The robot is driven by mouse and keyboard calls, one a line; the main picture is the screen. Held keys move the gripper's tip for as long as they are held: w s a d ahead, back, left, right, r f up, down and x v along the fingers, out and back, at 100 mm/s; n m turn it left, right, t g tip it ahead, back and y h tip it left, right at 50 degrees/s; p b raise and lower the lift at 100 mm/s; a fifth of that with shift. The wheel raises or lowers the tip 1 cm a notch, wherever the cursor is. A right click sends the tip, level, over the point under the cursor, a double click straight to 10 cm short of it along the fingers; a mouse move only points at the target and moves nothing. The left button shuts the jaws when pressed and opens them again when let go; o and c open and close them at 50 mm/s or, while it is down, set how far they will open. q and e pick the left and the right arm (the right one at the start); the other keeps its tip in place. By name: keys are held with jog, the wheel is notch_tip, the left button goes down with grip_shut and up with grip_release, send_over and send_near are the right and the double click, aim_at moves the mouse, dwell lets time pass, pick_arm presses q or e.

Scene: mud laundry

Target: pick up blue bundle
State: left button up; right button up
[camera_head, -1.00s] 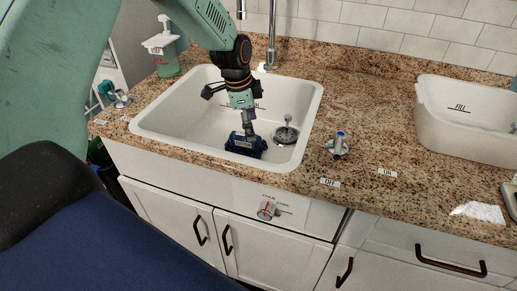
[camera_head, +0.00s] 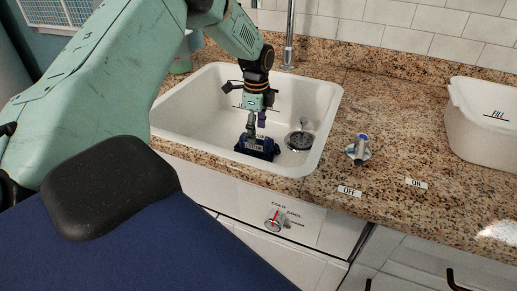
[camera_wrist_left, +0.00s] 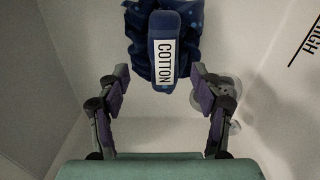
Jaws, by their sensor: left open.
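The blue bundle (camera_head: 257,148) lies on the floor of the white sink (camera_head: 185,117), near its front wall. In the left wrist view the blue bundle (camera_wrist_left: 188,40) shows a white "COTTON" label on a dark blue band, at the top middle. My left gripper (camera_head: 256,134) reaches down into the sink just above the bundle. In the left wrist view its two fingers (camera_wrist_left: 160,88) are spread apart, with the bundle lying ahead of and between their tips. Nothing is held. My right gripper is not seen.
A drain fitting (camera_head: 300,140) sits right of the bundle. A blue-tipped valve (camera_head: 359,149) stands on the granite counter (camera_head: 400,120) between the sink and a white "FILL" basin (camera_head: 490,125). The sink walls surround the gripper. A faucet (camera_head: 289,40) rises behind.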

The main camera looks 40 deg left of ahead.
aim_at(256, 135)
pick_arm(q)
jog(key=f, duration=0.4)
jog(key=shift+w+a+f+b, duration=0.25)
jog(key=shift+a+b, duration=0.1)
jog(key=shift+a, duration=0.05)
jog(key=shift+s+d+r, duration=0.1)
jog(key=shift+d+r, duration=0.15)
jog(key=shift+r, duration=0.05)
jog(key=shift+c, duration=0.4)
jog(key=shift+a+f, duration=0.25)
jog(key=c, duration=0.5)
jog(key=shift+d+r, duration=0.2)
jog(key=c, duration=0.4)
jog(key=shift+a+f, duration=0.15)
jog(key=c, duration=0.3)
